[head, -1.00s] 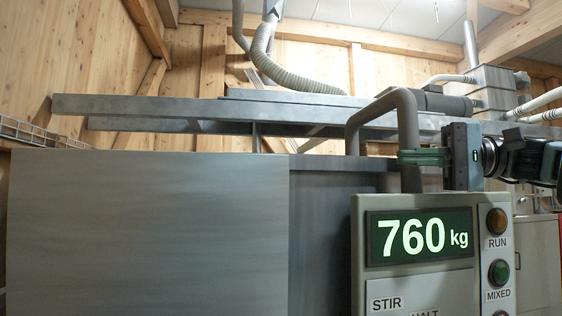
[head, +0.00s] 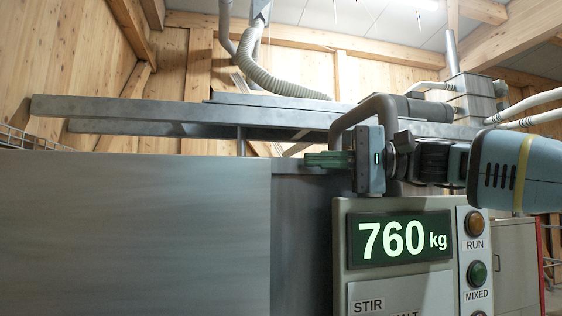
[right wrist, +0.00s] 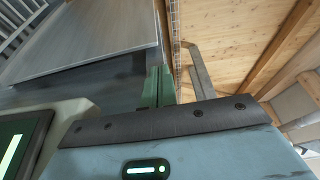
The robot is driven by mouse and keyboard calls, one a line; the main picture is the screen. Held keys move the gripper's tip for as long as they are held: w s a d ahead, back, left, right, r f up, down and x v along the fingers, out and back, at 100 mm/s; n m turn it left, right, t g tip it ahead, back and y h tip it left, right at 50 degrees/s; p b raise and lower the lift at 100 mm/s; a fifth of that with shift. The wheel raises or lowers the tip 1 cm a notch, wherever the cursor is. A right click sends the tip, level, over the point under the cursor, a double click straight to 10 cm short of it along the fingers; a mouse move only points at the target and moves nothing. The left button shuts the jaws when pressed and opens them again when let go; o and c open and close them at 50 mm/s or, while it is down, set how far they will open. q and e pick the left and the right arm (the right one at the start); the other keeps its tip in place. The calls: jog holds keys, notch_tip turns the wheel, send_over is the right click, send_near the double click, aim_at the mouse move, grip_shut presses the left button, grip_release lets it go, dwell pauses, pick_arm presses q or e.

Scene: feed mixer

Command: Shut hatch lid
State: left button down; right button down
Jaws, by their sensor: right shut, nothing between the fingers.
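The steel mixer body shows a large flat grey front panel (head: 135,235) at the left in the head view; this panel also shows in the right wrist view (right wrist: 90,38). Long grey beams or plate edges (head: 190,110) run above the body. I cannot tell which surface is the hatch lid. My right gripper (head: 328,159) has its green fingers shut and empty, pointing left. It is level with the body's top edge, in front of the bent grey pipe (head: 365,108). Its fingers also show in the right wrist view (right wrist: 157,85). My left gripper is not in view.
A control box (head: 400,285) stands just below my right gripper, with a display (head: 400,238) reading 760 kg and round RUN and MIXED lamps. A ribbed hose (head: 275,75) hangs above the beams. A wooden wall (head: 90,80) is behind.

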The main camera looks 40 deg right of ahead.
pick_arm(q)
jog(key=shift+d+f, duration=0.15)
pick_arm(e)
jog(key=x, duration=0.6)
jog(key=shift+w+a, duration=0.25)
jog(key=shift+a, duration=0.05)
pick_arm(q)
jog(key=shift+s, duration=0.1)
